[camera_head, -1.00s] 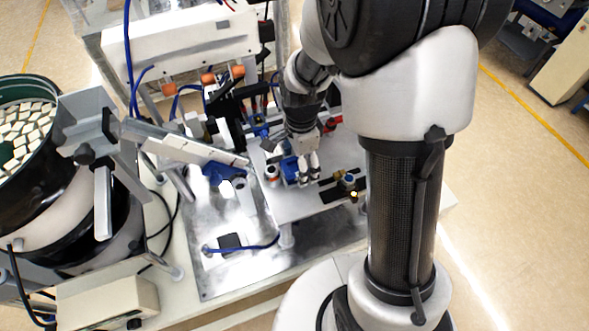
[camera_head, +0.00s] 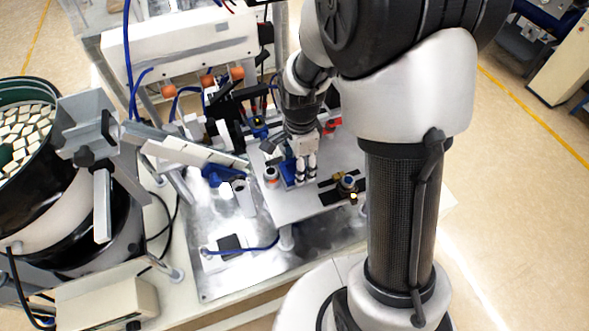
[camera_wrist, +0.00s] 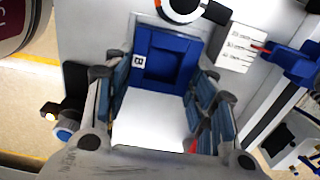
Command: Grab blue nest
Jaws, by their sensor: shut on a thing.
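The blue nest (camera_head: 288,172) sits on the light plate beside my gripper (camera_head: 306,166) in the head view; the fingers hide part of it. In the wrist view the blue nest (camera_wrist: 165,58) has a square recess and a small label marked "B". My gripper (camera_wrist: 160,85) has its fingers on either side of the nest, shut on it. A plain white block-like surface (camera_wrist: 150,122) shows between the fingers, nearer the palm. The exact contact at the fingertips is hard to see.
A bowl feeder (camera_head: 30,130) with many white parts stands at the left, its chute (camera_head: 185,152) reaching toward the plate. A small round fitting (camera_head: 348,182) stands right of my gripper. Red parts (camera_head: 332,125) and a white machine housing (camera_head: 180,45) lie behind.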

